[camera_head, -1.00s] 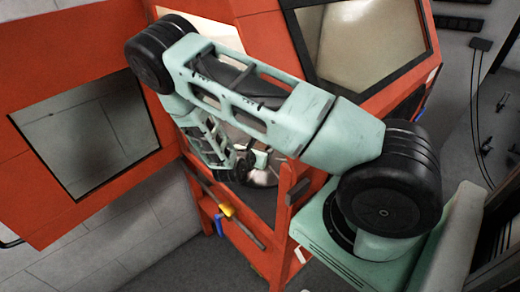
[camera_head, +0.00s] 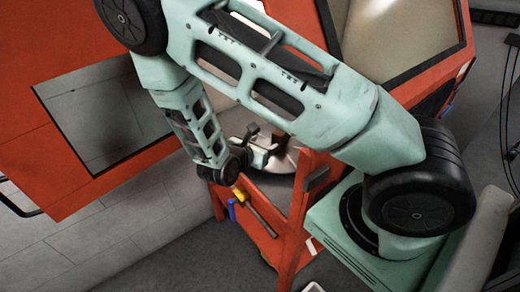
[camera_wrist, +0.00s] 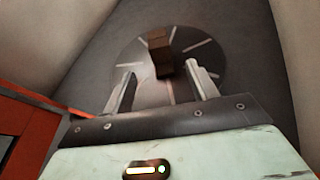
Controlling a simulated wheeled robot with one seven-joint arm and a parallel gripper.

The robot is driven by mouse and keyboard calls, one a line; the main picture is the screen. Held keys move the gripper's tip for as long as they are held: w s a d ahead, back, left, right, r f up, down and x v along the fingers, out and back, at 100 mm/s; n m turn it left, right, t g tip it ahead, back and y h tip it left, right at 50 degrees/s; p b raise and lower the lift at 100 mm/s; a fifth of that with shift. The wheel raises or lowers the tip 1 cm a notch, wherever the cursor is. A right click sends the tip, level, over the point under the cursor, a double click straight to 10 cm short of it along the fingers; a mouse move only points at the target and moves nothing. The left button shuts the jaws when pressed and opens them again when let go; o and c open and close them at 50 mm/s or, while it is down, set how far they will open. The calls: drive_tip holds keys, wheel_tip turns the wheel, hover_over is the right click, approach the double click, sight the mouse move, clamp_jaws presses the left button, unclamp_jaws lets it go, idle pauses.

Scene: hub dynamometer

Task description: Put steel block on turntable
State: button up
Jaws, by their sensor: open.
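The steel block (camera_wrist: 160,44) looks brown and dark in the wrist view. It appears to stand upright on the round grey turntable (camera_wrist: 136,55), near its middle, among pale radial lines. My gripper (camera_wrist: 162,84) is open, with one finger toward each side of the block's near end. No finger clearly touches the block, and its depth between the fingers is hard to tell. In the head view, part of the turntable (camera_head: 289,160) shows inside the orange machine, beside my gripper (camera_head: 268,149).
The orange machine frame (camera_head: 294,215) rises close to my arm. An open orange door with a window (camera_head: 105,125) stands at left. Tools with yellow and blue handles (camera_head: 238,200) hang on the front. Pale walls (camera_wrist: 293,40) flank the turntable.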

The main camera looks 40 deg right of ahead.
drive_tip(key=s+a+r+m+g+y, duration=0.2)
drive_tip(key=s+a+r+m+y, duration=0.4)
drive_tip(key=s+a+r, duration=0.3)
drive_tip(key=s+a+r+m+g+y, duration=0.2)
drive_tip(key=s+a+r+m+y, duration=0.5)
drive_tip(key=a, duration=0.9)
drive_tip(key=s+r, duration=0.2)
drive_tip(key=s, duration=0.2)
drive_tip(key=shift+r+m, duration=0.15)
drive_tip(key=shift+m, duration=0.25)
drive_tip(key=shift+a, duration=0.1)
